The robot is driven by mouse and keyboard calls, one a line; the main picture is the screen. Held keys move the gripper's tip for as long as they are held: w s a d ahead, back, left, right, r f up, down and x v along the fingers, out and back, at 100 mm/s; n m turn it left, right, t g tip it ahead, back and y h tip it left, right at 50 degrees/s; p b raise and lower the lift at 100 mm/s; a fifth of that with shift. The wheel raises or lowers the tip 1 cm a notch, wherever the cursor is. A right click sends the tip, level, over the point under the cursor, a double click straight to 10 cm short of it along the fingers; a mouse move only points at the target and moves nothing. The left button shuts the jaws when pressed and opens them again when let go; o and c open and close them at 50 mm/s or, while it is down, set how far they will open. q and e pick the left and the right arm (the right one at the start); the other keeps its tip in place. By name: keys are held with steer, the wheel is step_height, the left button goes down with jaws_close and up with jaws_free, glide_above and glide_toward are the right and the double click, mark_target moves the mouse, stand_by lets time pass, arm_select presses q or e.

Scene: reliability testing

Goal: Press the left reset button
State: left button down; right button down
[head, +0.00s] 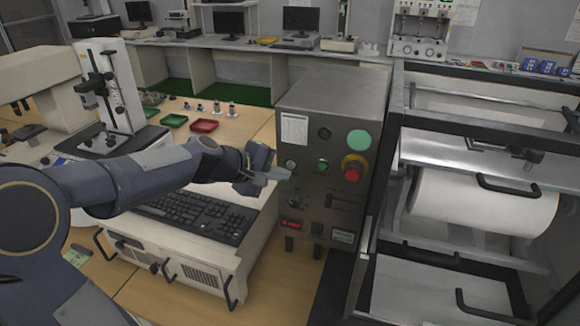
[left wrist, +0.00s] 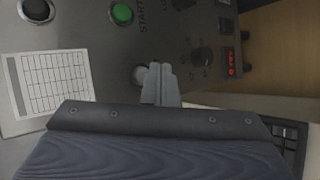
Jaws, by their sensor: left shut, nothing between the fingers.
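The grey metal control box (head: 315,100) stands on the table with its button panel facing me. A small round pale button, the leftmost in its row (head: 290,164), sits left of the green START button (head: 322,166). It also shows in the left wrist view (left wrist: 139,75), partly behind the fingers. My left gripper (head: 284,174) is shut and empty, its tips just below the pale button in the head view. In the left wrist view the fingertips (left wrist: 160,70) overlap the button's edge. I cannot tell whether they touch. My right gripper is not in view.
A red emergency stop (head: 353,172) and a large green lamp (head: 359,140) are on the panel's right. A black keyboard (head: 200,213) lies on a pale instrument below my arm. A black-framed machine (head: 480,120) stands close on the right.

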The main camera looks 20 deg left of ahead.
arm_select(q)
steer(key=s+b, duration=0.1)
steer(key=s, duration=0.3)
steer(key=shift+s+d, duration=0.15)
steer(key=shift+s, duration=0.15)
stand_by(0.5)
steer(key=s+d+f+m+g, duration=0.1)
steer(key=s+f+m, duration=0.1)
steer(key=s, duration=0.6)
steer(key=s+d+f+m+g+y, duration=0.1)
steer(key=s+d+f+m+g, duration=0.1)
steer(key=s+m, duration=0.3)
steer(key=s+d+f+m+g+y, duration=0.1)
steer(key=s+f+m, duration=0.3)
steer(key=s, duration=0.7)
steer(key=shift+s+d+f, duration=0.2)
steer(key=shift+s+d, duration=0.05)
steer(key=shift+s, duration=0.1)
